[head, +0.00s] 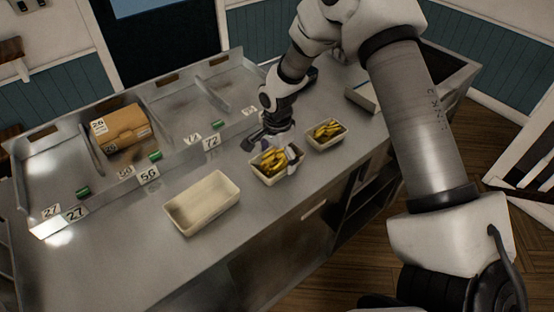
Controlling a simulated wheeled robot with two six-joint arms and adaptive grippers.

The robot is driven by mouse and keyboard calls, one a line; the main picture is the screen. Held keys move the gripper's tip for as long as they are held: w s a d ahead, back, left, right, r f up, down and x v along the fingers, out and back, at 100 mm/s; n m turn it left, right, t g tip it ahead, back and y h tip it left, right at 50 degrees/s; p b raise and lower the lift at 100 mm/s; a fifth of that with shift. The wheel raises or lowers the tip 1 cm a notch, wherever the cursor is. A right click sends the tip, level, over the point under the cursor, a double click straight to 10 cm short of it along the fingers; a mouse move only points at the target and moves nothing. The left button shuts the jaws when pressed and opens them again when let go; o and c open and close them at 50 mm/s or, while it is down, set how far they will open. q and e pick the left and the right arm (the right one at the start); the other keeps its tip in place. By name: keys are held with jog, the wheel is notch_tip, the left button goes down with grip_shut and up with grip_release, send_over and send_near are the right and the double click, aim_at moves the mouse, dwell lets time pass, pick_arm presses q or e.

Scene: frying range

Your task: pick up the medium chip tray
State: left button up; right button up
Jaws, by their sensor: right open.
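A cream tray with yellow chips (262,180) stands on the metal counter, between a larger empty cream tray (202,203) on its left and another chip-filled tray (327,146) on its right. By its place and size, this middle one looks like the medium chip tray. My right gripper (274,148) is open, low over its far side, with one finger near its left end and the other near its right end. The gripper hides part of the tray's far rim, and I cannot tell whether the fingers touch it. My left gripper is not in view.
A raised metal rack with numbered cards (148,175) and small green items (155,156) runs along the back. A brown carton (122,128) sits in one bay. A pale-topped box (361,97) stands farther right. The counter's front left is clear.

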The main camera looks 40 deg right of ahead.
aim_at(277, 166)
jog(key=shift+s+a+r, duration=0.1)
jog(key=shift+s+r, duration=0.1)
jog(key=shift+c, duration=0.7)
jog(key=shift+s+a+r, duration=0.1)
jog(key=shift+s+r, duration=0.05)
jog(key=shift+s, duration=0.05)
jog(key=c, duration=1.5)
jog(key=shift+w+r+b, duration=0.25)
jog(key=shift+r+b, duration=0.25)
jog(key=shift+b, duration=0.05)
notch_tip(277, 166, up, 2)
jog(key=shift+r+b, duration=0.1)
jog(key=shift+b, duration=0.4)
jog(key=s+a+b, duration=0.1)
jog(key=s+a, duration=0.2)
jog(key=s, duration=0.1)
jog(key=s+a+r+b, duration=0.1)
jog(key=s+a, duration=0.3)
jog(key=s+a+b, duration=0.2)
jog(key=s+a, duration=0.1)
jog(key=s, duration=0.1)
jog(key=shift+s+a+r, duration=0.15)
jog(key=shift+s+r, duration=0.1)
jog(key=shift+r, duration=0.05)
